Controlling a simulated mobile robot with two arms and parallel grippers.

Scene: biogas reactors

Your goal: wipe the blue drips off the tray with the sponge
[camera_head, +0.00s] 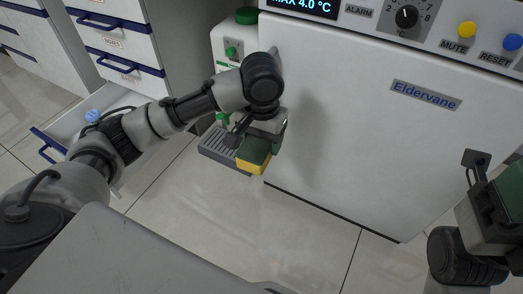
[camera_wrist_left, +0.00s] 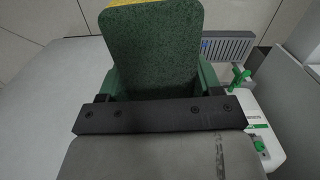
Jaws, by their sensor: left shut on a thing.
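The sponge (camera_head: 254,153) has a dark green layer and a yellow layer. My left gripper (camera_head: 262,136) is shut on it and holds it at the right end of the tray, in front of part of it. I cannot tell whether the sponge touches the tray. The sponge's green face (camera_wrist_left: 152,50) fills the upper middle of the left wrist view. The grey slatted tray (camera_head: 217,146) juts out low from a white container; it also shows in the left wrist view (camera_wrist_left: 218,47). My right gripper (camera_head: 497,203) is at the right edge, partly cut off.
The white container (camera_head: 228,50) with green cap and taps stands behind the tray. A large white Eldervane cabinet (camera_head: 350,130) stands close on the right. At the left are drawers (camera_head: 115,42), with a low one (camera_head: 60,132) pulled open. The floor in front is clear.

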